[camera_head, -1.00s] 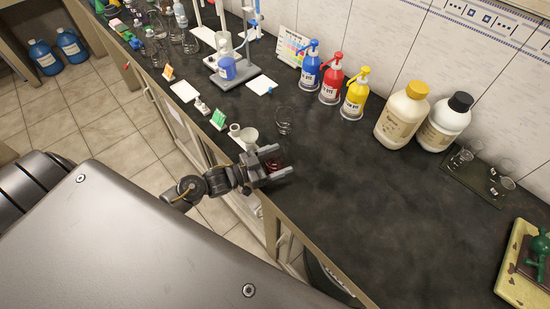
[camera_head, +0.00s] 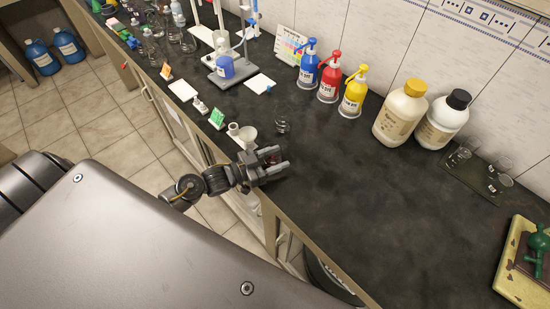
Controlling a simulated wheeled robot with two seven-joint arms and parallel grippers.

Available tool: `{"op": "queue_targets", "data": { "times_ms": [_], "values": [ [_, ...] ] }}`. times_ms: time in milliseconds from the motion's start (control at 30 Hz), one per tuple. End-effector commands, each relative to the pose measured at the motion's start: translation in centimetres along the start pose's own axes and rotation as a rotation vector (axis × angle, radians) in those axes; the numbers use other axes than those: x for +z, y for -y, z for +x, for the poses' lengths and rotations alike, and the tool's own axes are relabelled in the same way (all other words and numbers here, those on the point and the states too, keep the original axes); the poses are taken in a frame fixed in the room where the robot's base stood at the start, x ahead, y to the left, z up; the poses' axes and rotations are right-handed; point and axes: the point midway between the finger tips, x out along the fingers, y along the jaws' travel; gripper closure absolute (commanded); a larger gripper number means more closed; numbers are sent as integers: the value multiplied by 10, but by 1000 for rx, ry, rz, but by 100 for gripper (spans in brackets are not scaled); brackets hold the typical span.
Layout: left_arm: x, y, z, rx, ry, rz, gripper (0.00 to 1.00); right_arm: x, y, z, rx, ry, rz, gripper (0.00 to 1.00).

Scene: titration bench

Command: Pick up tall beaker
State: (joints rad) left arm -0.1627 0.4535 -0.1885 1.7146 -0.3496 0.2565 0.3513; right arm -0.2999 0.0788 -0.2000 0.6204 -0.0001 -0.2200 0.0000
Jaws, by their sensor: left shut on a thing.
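My left gripper (camera_head: 275,163) is over the front edge of the dark bench, its fingers pointing right. My right gripper is not in view.
Blue (camera_head: 309,70), red (camera_head: 329,82) and yellow (camera_head: 354,94) pump bottles stand behind. The bench to the right is clear up to the dark tray (camera_head: 468,182).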

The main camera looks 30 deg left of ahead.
Motion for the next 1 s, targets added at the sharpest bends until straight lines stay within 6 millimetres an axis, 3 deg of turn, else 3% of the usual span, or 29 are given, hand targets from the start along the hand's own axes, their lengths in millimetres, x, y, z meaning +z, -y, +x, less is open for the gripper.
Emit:
{"op": "queue_targets", "data": {
  "times_ms": [433,1000],
  "values": [
    [-31,1,-1,0,-1,5,74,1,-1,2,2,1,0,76],
    [-90,37,-42,0,2,4,74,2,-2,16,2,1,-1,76]
  ]
}}
